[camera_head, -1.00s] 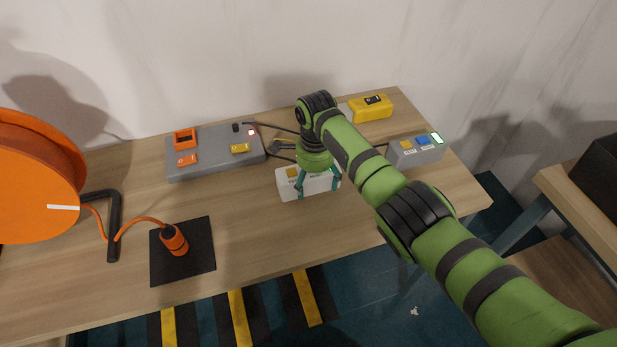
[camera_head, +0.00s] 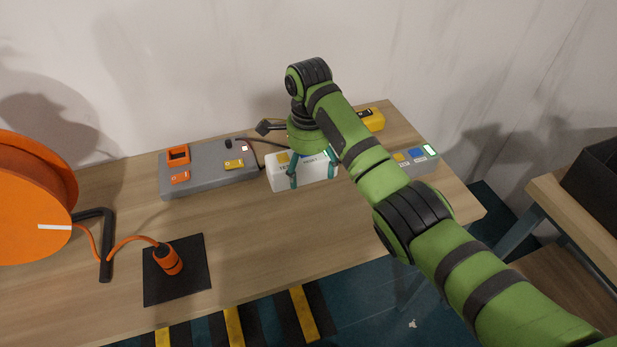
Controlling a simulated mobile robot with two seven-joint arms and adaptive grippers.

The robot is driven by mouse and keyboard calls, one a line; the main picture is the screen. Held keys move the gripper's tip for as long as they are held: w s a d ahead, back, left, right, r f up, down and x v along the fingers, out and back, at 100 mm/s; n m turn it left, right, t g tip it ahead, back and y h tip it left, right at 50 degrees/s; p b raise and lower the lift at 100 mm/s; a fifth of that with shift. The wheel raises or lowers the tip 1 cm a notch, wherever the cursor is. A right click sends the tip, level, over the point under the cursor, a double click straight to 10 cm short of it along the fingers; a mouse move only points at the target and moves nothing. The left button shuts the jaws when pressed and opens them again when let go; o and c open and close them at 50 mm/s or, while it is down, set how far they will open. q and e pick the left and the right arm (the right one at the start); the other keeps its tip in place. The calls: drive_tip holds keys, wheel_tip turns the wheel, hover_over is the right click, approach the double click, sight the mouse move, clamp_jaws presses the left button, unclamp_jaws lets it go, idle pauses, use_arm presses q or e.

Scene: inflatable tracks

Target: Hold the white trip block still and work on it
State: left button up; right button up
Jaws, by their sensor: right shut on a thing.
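The white trip block (camera_head: 304,174) is between the teal fingers of my right gripper (camera_head: 313,176), in the middle of the view. A yellow button shows on the block's left part, beside some dark lettering. The fingers and the green wrist hide part of its top. My left gripper is not in view.
A grey box (camera_head: 208,178) with orange and yellow parts is left of the block. A grey button box (camera_head: 418,164) and a yellow case (camera_head: 371,118) are at right. An orange reel (camera_head: 30,200) and orange plug (camera_head: 167,259) on a black mat (camera_head: 192,285) are left. The front middle table (camera_head: 270,240) is clear.

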sight(308, 204)
idle(0.4)
drive_tip(key=shift+f, duration=4.8)
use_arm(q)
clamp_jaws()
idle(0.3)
